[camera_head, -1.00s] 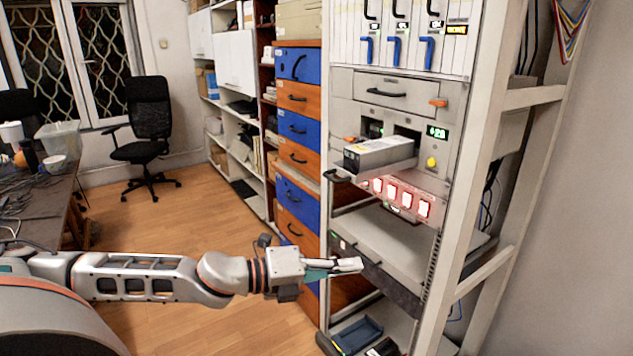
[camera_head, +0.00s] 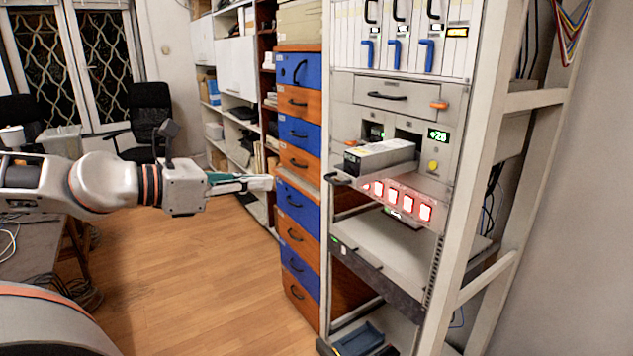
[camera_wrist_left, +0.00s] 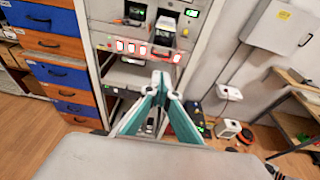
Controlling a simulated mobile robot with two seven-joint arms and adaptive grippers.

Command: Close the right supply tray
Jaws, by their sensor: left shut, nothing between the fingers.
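The right supply tray (camera_head: 385,154) is a grey box standing out from the rack's middle unit, beside a green-lit display (camera_head: 438,134) and a yellow button (camera_head: 433,166). A black handle (camera_head: 338,180) is at its front end. The tray also shows in the left wrist view (camera_wrist_left: 163,32), beyond my fingers. My left gripper (camera_head: 268,183) is shut and empty, left of the tray and apart from it, overlapping the drawer cabinet in the head view. Its closed fingertips show in the left wrist view (camera_wrist_left: 160,78). My right gripper is out of view.
Red-lit buttons (camera_head: 402,201) sit just below the tray. A lower shelf (camera_head: 395,246) juts out beneath them. A blue and orange drawer cabinet (camera_head: 299,128) stands left of the rack. Open wooden floor (camera_head: 200,285) lies in front of it.

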